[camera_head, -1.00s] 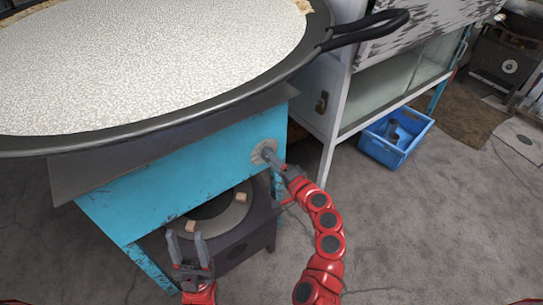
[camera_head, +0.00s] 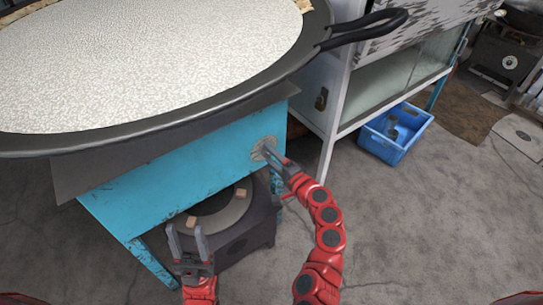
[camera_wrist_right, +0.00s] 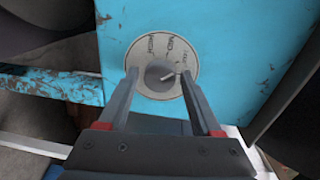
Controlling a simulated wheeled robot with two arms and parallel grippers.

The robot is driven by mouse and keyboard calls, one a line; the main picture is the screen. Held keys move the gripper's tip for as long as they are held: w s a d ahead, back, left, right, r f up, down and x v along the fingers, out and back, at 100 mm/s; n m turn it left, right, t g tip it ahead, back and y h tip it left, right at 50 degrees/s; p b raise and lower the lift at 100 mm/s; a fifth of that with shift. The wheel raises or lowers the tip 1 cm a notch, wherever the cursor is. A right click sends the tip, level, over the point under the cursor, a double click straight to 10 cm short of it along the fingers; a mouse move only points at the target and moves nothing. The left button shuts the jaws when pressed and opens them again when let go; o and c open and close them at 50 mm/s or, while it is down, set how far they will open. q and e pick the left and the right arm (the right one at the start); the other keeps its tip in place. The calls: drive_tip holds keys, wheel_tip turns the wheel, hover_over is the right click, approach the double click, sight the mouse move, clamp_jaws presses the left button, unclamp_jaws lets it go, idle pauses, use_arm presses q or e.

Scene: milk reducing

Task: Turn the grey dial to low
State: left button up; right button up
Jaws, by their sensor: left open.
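The round grey dial (camera_head: 257,148) is on the right end of the blue stove panel. My left gripper (camera_head: 185,240) is open and empty, low in front of the burner.
A large wide pan (camera_head: 290,70) full of white liquid sits above the blue stove (camera_head: 170,180). A dark round burner (camera_head: 232,215) stands beneath. A white cabinet (camera_head: 335,100) and a blue crate (camera_head: 385,145) are to the right.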

drive_tip(key=shift+o, duration=0.9)
drive_tip(key=shift+s, duration=0.1)
drive_tip(key=p+v, duration=0.1)
drive_tip(key=v, duration=1.6)
drive_tip(key=shift+d, duration=0.2)
